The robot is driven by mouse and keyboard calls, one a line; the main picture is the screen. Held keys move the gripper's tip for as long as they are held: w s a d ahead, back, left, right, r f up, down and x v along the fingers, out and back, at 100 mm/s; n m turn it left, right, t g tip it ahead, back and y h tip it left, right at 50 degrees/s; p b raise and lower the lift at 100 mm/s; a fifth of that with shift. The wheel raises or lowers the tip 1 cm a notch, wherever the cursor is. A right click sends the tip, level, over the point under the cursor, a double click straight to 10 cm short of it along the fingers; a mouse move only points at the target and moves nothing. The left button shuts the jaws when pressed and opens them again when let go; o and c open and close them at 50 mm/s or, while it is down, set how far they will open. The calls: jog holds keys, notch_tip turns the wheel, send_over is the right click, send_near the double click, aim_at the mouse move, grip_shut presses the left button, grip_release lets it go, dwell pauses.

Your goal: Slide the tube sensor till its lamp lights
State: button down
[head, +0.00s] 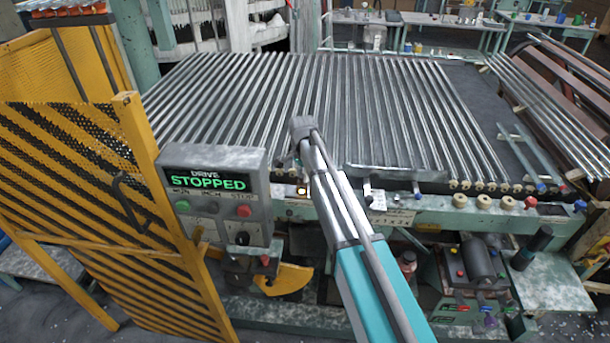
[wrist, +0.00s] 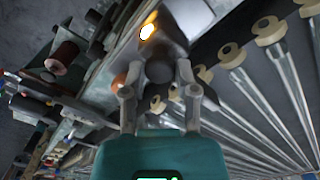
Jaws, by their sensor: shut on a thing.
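In the wrist view my gripper (wrist: 158,86) has its two fingers closed around a dark round knob (wrist: 159,70) on the tube sensor (wrist: 176,28). The sensor is a grey block at the rail along the bed's front edge. Its lamp (wrist: 148,31) glows bright yellow-white with an orange rim. In the head view a small lit lamp (head: 301,190) shows just left of my arm, at the front rail. My arm hides the fingers and most of the sensor there. Glass tubes (wrist: 250,95) lie beside the sensor to the right.
A yellow mesh guard (head: 70,180) stands at the left. Many parallel tubes or rollers (head: 250,85) cover the bed. Several tan end rollers (head: 482,202) line the front right edge. Loose tubes (head: 550,100) lie at the right.

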jog(key=shift+d, duration=0.25)
jog(key=shift+c, duration=2)
grip_release()
